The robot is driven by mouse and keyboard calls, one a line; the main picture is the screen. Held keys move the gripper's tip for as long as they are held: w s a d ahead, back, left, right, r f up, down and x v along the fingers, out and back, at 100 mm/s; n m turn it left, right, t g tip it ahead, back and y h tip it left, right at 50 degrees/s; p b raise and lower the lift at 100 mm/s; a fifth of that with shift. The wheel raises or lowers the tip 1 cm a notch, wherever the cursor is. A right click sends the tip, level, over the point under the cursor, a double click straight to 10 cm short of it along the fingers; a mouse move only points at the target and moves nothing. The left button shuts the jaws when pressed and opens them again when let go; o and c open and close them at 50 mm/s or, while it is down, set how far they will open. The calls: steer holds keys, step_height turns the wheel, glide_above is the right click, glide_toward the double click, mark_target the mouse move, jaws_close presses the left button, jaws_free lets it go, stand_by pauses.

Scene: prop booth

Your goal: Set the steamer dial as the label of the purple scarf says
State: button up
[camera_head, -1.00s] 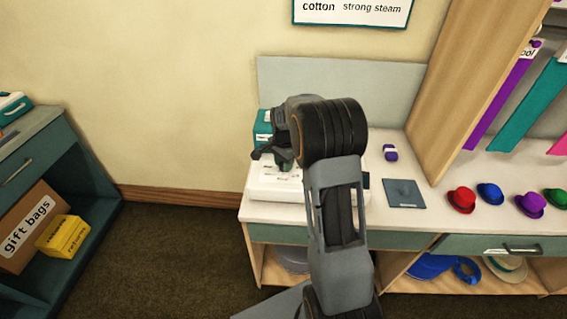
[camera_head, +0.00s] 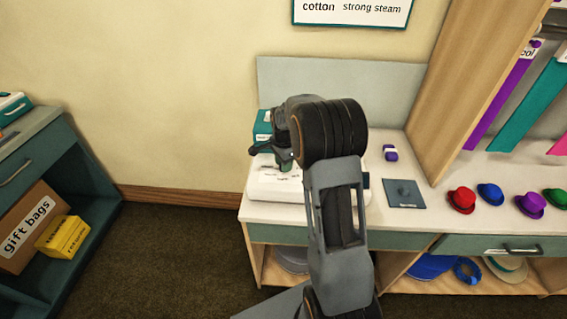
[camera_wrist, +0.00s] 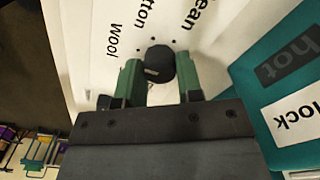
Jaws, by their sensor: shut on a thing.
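The steamer is a white box (camera_head: 264,191) on the counter, partly hidden behind my arm. Its black round dial (camera_wrist: 158,62) shows in the wrist view, with dots and the words "wool", "cotton" and a partly cut-off "ean" around it. My gripper (camera_wrist: 160,76) has its green fingers on either side of the dial and is shut on it. In the head view my gripper (camera_head: 284,163) is over the steamer's top. Which word the dial points at I cannot tell. The purple scarf (camera_head: 498,92) hangs at the upper right; its label shows only "ool".
A teal box (camera_head: 263,124) stands behind the steamer; "hot" and "lock" show on a teal surface (camera_wrist: 249,88) beside it. A grey plate (camera_head: 404,194), a small purple-and-white object (camera_head: 390,153) and several small hats (camera_head: 461,199) lie to the right. A wall sign (camera_head: 350,12) reads "cotton strong steam".

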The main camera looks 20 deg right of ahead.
steer(key=o, duration=0.9)
step_height(320, 180, up, 14)
steer(key=shift+f, duration=0.1)
steer(key=shift+w, duration=0.1)
stand_by(0.5)
steer(key=shift+s+a+f+n+t, duration=0.3)
steer(key=shift+s+a+n+t, duration=0.3)
steer(key=shift+s+a+n, duration=2)
steer(key=shift+s+a+f+n+t, duration=0.5)
steer(key=shift+s+a+n, duration=0.6)
steer(key=shift+s+n, duration=2.85)
steer(key=shift+s+a+f+n+t, duration=0.15)
steer(key=shift+s+a+n+t, duration=0.55)
steer(key=shift+s+a+n, duration=2.55)
